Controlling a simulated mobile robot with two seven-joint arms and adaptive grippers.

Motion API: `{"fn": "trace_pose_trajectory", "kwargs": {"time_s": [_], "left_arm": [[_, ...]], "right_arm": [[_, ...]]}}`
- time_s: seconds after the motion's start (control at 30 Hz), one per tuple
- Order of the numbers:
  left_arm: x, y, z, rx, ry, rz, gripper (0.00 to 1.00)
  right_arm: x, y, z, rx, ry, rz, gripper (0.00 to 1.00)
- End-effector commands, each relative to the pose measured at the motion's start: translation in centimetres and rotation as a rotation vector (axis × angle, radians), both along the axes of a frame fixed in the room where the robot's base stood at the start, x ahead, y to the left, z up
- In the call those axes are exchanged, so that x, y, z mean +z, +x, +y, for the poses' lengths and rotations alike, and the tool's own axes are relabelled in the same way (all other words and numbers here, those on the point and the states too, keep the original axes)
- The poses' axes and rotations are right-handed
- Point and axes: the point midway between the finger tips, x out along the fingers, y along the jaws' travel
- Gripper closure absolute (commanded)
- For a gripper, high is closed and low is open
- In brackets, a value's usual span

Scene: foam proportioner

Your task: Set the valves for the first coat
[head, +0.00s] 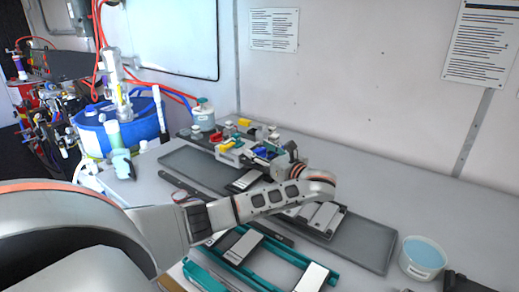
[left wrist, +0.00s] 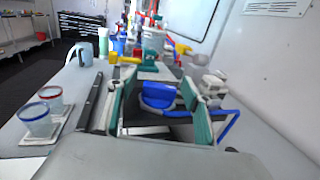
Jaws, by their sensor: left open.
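A group of valves with coloured handles sits on the bench in the head view. It has a red handle (head: 215,137), a yellow handle (head: 227,146) and a blue handle (head: 262,152). My left gripper (head: 270,153) is at the right side of this group, beside the blue handle. In the left wrist view, its two teal-padded fingers (left wrist: 160,108) stand apart, with the blue handle (left wrist: 158,94) showing between them. I cannot tell whether they touch it. A yellow handle (left wrist: 125,58) and a teal-green fitting (left wrist: 152,42) show beyond.
A blue tub (head: 118,132) with hoses stands left of the valves. A grey tray (head: 360,240) lies under my forearm, and teal frames (head: 245,262) are nearer. A clear tub (head: 423,257) stands at the right. Two cups (left wrist: 42,112) stand left in the wrist view.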

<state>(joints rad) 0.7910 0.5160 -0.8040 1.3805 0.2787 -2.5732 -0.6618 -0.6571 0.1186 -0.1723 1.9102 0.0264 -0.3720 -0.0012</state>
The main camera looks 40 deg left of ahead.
Motion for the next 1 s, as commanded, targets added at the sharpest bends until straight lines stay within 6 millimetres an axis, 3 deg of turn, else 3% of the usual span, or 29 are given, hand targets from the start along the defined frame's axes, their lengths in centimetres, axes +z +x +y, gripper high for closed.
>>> {"fn": "trace_pose_trajectory", "kwargs": {"time_s": [0.27,0.43,0.77,1.0], "left_arm": [[-0.05,0.04,0.18,0.000,-0.001,-0.001,0.50],[-0.05,0.03,0.17,0.000,-0.001,0.000,0.89],[-0.13,-0.03,0.29,-0.023,-0.002,-0.001,0.89],[-0.19,-0.12,0.41,-0.138,-0.002,-0.001,0.89]], "right_arm": [[0.11,0.27,-0.11,-0.006,0.001,-0.004,0.71],[0.12,0.30,-0.09,-0.006,0.001,-0.005,0.71],[0.09,0.22,0.00,0.002,0.000,-0.004,0.71],[0.05,0.17,-0.16,0.007,-0.006,-0.004,0.71]]}}
